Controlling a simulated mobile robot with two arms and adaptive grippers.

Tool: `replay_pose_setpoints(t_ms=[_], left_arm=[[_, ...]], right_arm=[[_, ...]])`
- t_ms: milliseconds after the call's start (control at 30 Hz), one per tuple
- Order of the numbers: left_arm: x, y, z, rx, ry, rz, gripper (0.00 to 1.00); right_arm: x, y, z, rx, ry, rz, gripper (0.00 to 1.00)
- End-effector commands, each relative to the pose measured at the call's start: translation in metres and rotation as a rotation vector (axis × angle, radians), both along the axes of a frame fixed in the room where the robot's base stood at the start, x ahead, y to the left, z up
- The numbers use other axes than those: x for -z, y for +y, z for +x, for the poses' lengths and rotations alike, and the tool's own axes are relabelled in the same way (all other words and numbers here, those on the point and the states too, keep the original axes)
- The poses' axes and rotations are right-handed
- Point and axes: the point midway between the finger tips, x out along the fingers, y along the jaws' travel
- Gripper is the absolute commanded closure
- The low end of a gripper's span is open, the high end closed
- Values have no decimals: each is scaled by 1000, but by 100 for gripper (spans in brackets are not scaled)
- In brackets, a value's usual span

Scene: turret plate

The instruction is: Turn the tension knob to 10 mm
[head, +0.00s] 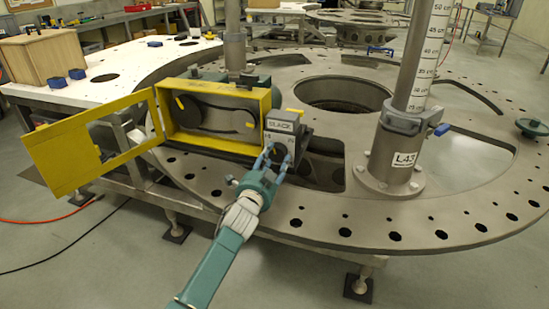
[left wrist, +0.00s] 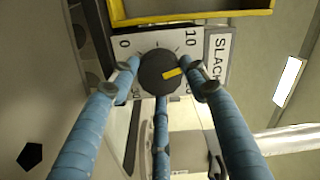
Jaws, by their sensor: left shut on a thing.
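The tension knob (left wrist: 158,76) is a round black knob with a yellow pointer mark, on a light dial plate in the left wrist view. The plate shows a 0 (left wrist: 124,44) at the upper left and a 10 (left wrist: 192,35) at the upper right. The yellow mark points right and slightly up in that view, below the 10. My left gripper (head: 277,161) has blue fingers and is shut on the knob, with fingertips at both its sides in the left wrist view (left wrist: 160,72). In the head view the fingers partly hide the knob. My right gripper is not in view.
The SLACK label (head: 284,127) is beside a yellow belt housing (head: 215,145) whose yellow door (head: 82,150) stands open at the left. A vertical post with a scale (head: 425,60) rises from the turret plate (head: 440,228) to the right.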

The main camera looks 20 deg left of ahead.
Motion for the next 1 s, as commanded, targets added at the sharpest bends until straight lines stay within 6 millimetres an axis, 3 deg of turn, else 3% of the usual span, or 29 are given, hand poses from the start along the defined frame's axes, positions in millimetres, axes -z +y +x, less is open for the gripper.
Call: replay_pose_setpoints(t_ms=[500, 1000], left_arm=[[-2, 2, 0, -4, 11, -389, 81], [0, 3, 0, -4, 16, -495, 81]], right_arm=[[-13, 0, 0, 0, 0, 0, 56], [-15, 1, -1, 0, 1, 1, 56]])
